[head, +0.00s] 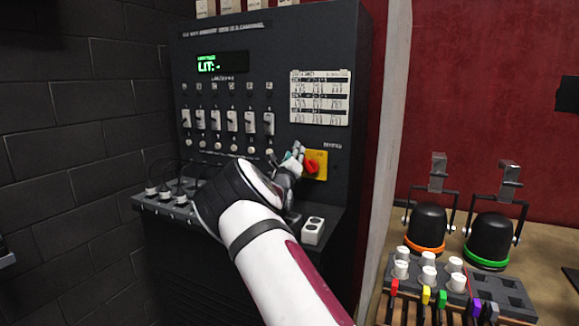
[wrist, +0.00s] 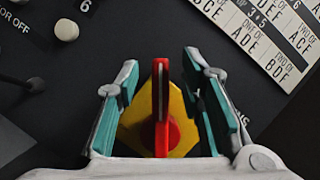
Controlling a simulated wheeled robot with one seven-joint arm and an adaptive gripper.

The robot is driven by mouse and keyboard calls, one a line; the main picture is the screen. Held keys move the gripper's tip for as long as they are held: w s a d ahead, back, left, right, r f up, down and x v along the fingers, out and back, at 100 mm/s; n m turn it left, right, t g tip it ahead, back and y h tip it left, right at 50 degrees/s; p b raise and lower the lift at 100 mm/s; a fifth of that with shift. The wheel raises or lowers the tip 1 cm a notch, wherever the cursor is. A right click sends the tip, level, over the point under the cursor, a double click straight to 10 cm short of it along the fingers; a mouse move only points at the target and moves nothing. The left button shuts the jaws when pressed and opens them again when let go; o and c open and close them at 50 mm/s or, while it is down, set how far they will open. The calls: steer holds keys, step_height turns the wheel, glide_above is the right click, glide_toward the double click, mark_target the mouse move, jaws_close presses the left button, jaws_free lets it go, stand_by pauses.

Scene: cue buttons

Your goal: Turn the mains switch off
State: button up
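The mains switch is a red rotary handle (head: 311,166) on a yellow plate (head: 321,158), at the lower right of the dark panel. In the wrist view the red handle (wrist: 160,105) stands between my fingers, with the yellow plate (wrist: 181,135) behind it. A pale line runs along the handle, which looks roughly in line with the fingers. My gripper (wrist: 161,75) is open, with one teal-padded finger on each side of the handle and gaps showing on both sides. In the head view my gripper (head: 294,160) is at the switch's left and partly covers it.
The panel has a green display (head: 221,65) reading "LIT: -", a row of white-handled sliders (head: 232,121) and a printed chart (head: 320,97). A ledge below holds plugs with cables (head: 165,188) and a white socket block (head: 313,230). Lamps (head: 428,222) stand on the right bench.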

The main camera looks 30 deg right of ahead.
steer(key=v, duration=0.8)
steer(key=shift+s+a+f, duration=0.1)
steer(key=shift+s, duration=0.05)
